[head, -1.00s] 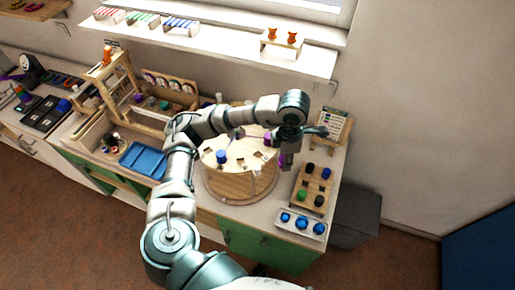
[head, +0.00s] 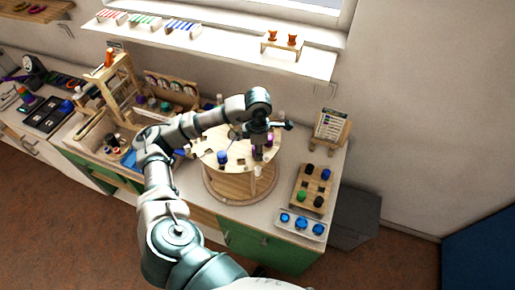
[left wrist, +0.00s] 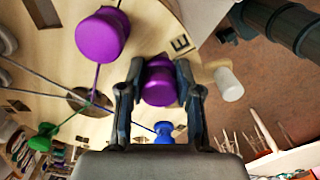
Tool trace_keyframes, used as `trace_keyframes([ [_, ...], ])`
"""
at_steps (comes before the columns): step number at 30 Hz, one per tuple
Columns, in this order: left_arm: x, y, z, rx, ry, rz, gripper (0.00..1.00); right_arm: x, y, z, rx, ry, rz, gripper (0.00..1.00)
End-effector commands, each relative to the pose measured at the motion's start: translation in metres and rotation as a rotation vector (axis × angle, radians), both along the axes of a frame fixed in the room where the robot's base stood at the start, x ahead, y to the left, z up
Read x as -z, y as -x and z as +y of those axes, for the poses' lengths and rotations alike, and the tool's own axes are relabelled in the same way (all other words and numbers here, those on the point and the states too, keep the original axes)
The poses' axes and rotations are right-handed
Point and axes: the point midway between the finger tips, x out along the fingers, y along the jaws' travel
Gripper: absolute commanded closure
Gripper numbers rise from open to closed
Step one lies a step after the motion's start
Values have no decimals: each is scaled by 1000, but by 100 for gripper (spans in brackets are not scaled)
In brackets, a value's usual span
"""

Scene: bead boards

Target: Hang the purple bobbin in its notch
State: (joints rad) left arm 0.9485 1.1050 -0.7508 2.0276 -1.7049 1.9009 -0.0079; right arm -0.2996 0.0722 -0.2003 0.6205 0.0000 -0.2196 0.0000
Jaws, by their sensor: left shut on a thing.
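My left gripper (left wrist: 160,92) is shut on a purple bobbin (left wrist: 160,83) in the left wrist view. It is over the round wooden board (left wrist: 50,77), near its rim and a label with the letter E (left wrist: 180,44). Whether the held bobbin touches the board I cannot tell. A second purple bobbin (left wrist: 102,36) with a purple thread is at the upper left. A green bobbin (left wrist: 41,138) and a blue bobbin (left wrist: 163,130) also have threads running to the board's middle. In the head view my left gripper (head: 259,153) is over the board's right side (head: 225,186). My right gripper is not in view.
A white peg (left wrist: 228,84) stands close to the gripper. In the head view, a wooden rack with dark and green bobbins (head: 311,187) and a tray with blue pieces (head: 300,223) lie to the right. A card stand (head: 332,125) is behind. A blue tray and wooden frames crowd the left.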

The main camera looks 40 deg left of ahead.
Motion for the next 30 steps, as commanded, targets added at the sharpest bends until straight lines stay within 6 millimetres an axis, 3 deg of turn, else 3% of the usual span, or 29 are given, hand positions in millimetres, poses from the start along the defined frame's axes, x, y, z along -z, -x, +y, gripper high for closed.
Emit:
trace_keyframes([
  [1,0,-1,3,-8,-9,-1,61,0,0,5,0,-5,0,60],
  [3,-1,-1,2,-8,-9,-2,44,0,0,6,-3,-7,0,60],
  [4,-1,-1,2,-8,-9,-2,41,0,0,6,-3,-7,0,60],
  [16,-10,-1,3,-7,-6,-5,41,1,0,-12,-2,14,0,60],
  [22,-51,-2,2,-6,-5,-9,41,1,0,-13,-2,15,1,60],
  [30,-106,-1,2,-8,-8,-7,41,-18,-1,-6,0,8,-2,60],
])
